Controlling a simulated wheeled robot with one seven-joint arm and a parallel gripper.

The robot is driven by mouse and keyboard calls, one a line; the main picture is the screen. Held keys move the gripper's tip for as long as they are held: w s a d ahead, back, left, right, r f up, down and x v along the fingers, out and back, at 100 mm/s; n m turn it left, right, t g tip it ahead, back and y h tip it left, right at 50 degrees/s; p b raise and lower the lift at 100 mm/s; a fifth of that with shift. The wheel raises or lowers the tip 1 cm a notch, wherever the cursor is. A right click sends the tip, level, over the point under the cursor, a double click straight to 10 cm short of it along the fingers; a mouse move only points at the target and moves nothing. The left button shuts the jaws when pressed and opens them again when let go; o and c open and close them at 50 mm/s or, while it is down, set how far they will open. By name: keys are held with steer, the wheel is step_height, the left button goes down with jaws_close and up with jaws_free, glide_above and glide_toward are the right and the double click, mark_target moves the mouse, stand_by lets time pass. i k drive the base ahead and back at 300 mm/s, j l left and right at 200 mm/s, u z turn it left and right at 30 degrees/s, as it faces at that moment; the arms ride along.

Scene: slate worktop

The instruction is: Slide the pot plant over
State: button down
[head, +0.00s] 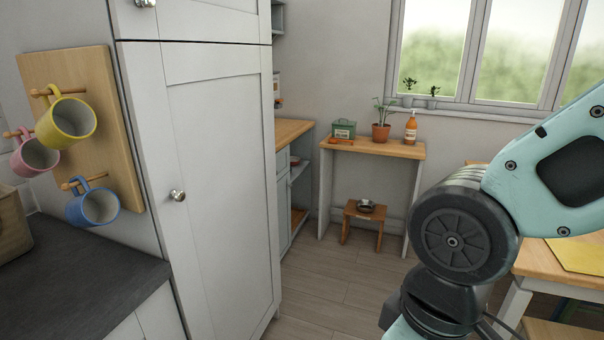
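The pot plant (381,131) is a small green plant in a terracotta pot. It stands upright on a narrow wooden-topped side table (372,147) against the far wall. A green box (343,130) is to its left and an orange bottle (411,128) to its right, both apart from the pot. My arm crosses the right side of the head view, far nearer than the plant. My gripper is out of the picture, so its state is not shown.
A tall white cupboard (222,170) fills the left-centre. A low stool (363,220) with a bowl (366,205) stands under the side table. Mugs hang on a wall rack (72,75) above the slate worktop (75,285). Bare floor (335,285) lies in the middle. Another wooden table (540,260) is at right.

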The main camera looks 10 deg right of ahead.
mark_target(380, 130)
steer(key=i+z, duration=0.35)
steer(key=i, duration=1.65)
steer(key=i+l, duration=0.1)
steer(key=i, duration=0.4)
steer(key=i+u, duration=0.1)
steer(key=i, duration=0.4)
steer(key=i+l, duration=0.2)
steer(key=i, duration=0.25)
steer(key=i+l+u, duration=0.1)
steer(key=i, duration=0.4)
steer(key=i+l+u, duration=0.5)
steer(key=i+l, duration=0.25)
